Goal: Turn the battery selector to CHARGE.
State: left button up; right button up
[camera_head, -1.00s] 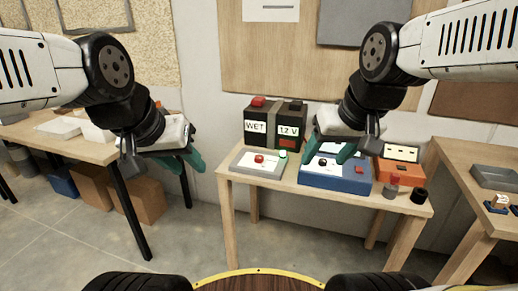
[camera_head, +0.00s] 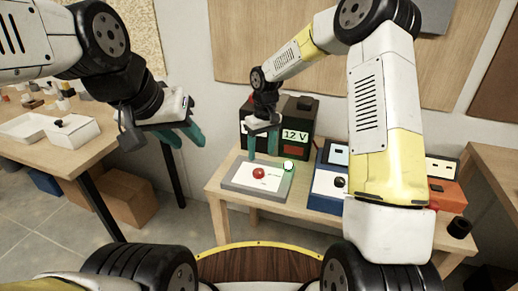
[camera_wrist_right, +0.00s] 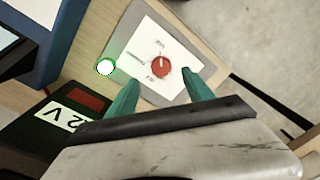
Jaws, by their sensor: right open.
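The battery selector is a red knob (camera_head: 258,173) on a white plate atop a low grey box (camera_head: 240,188) on the small wooden table. In the right wrist view the knob (camera_wrist_right: 161,68) has a pale mark and small labels around it, too small to read surely. My right gripper (camera_head: 262,155) is open and empty above the back of the box, fingers pointing down. In the wrist view its green fingertips (camera_wrist_right: 160,80) lie either side of the knob's near edge, apparently not touching it. My left gripper (camera_head: 184,138) is open and empty, left of the table.
A lit green lamp (camera_head: 289,166) sits at the box's right corner. The black 12 V battery (camera_head: 303,112) stands behind. A blue box (camera_head: 325,201) and an orange box (camera_head: 447,190) are to the right, partly behind my right arm. A white tray (camera_head: 68,134) is on the left table.

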aim_at(259, 171)
jog(key=shift+w+a+f, duration=0.15)
jog(key=shift+w+f, duration=0.1)
jog(key=shift+f, duration=0.2)
jog(key=shift+w+a+f, duration=0.15)
jog(key=shift+w+f, duration=0.05)
jog(key=shift+f, duration=0.2)
notch_tip(259, 171, down, 7)
jog(key=shift+s+a+f, duration=0.1)
jog(key=shift+s+a, duration=0.05)
jog(key=shift+c, duration=0.2)
grip_shut()
